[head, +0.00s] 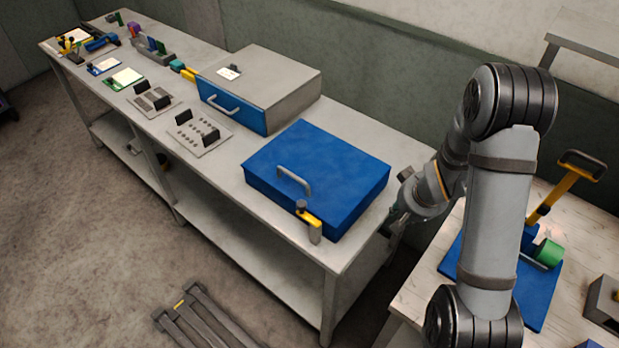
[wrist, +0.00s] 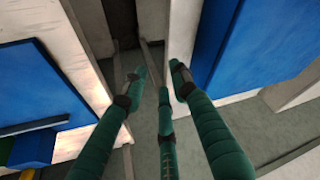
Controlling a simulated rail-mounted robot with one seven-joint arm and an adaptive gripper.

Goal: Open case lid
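The blue case (head: 335,165) lies flat on the near end of the long grey bench, with its lid down. A grey bar handle (head: 294,180) is near its front edge. A yellow and grey upright piece with a dark knob (head: 309,220) stands by its front corner. My gripper (head: 392,218) is to the right of the case, beside the bench end, partly hidden by the bench and apart from the case. In the wrist view its three green fingers (wrist: 160,76) are spread with nothing between them. A blue surface at right there (wrist: 262,45) appears to be the case.
A grey box with a blue front (head: 262,90) stands behind the case on the bench (head: 225,155). Small fixtures and cards line its far end. A second table (head: 410,290) at right bears a blue plate with a yellow-handled lever (head: 553,197). A gap separates the tables.

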